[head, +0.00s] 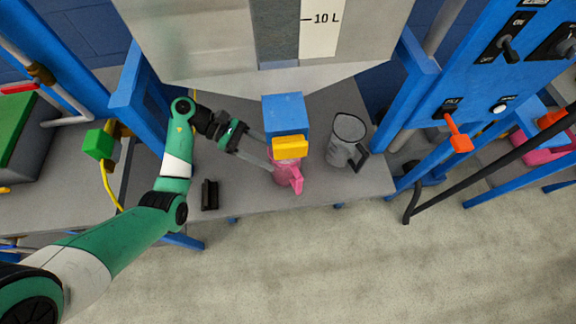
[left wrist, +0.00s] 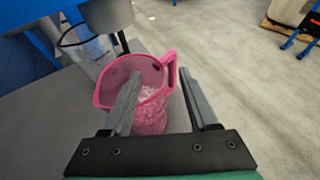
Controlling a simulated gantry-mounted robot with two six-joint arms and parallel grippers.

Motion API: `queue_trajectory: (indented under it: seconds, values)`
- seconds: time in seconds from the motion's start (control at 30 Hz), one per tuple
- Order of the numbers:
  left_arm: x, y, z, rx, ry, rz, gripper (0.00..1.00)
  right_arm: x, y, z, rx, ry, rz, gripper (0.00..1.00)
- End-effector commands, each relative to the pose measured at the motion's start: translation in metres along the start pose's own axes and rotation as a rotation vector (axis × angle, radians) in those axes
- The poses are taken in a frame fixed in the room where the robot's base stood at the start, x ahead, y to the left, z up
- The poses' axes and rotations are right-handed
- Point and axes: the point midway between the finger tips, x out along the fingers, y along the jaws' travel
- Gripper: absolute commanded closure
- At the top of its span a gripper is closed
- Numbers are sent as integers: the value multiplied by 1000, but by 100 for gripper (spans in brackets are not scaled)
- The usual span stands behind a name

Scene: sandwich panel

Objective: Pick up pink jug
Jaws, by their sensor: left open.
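The pink jug (head: 286,182) stands on the grey bench, partly hidden in the head view by a yellow block (head: 290,147) below a blue box. In the left wrist view the pink jug (left wrist: 152,112) shows its open rim, its handle at the upper right and a pale, mottled inside. My left gripper (head: 270,153) reaches in from the left at the jug. Its open fingers (left wrist: 164,75) lie on either side of part of the jug, one crossing in front of the jug's wall. I cannot tell whether they touch it. My right gripper is not in view.
A clear grey jug (head: 347,138) with a dark handle stands to the right of the pink one. The blue box (head: 284,112) hangs close above, under a large metal hopper (head: 200,40). A small black object (head: 209,194) lies near the bench's front edge.

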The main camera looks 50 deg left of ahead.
Motion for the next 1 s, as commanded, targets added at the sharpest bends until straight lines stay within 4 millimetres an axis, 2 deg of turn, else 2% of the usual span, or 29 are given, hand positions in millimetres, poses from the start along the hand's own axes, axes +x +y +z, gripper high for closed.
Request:
queue_trajectory:
  seconds: [0.2, 0.3, 0.57, 0.87, 0.9, 1.0]
  values:
    - [36, 1, -5, 1, -1, -4, 40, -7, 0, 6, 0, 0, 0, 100]
    - [48, 2, -4, 0, 0, -2, 40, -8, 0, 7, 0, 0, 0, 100]
    - [50, 2, -3, 0, 0, 1, 42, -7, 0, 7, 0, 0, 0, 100]
    - [50, 2, -3, 0, 0, 0, 96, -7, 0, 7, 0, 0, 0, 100]
    - [50, 2, -3, 0, 0, 0, 100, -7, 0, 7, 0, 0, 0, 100]
    - [50, 2, -3, 0, 0, 0, 100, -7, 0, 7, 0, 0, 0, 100]
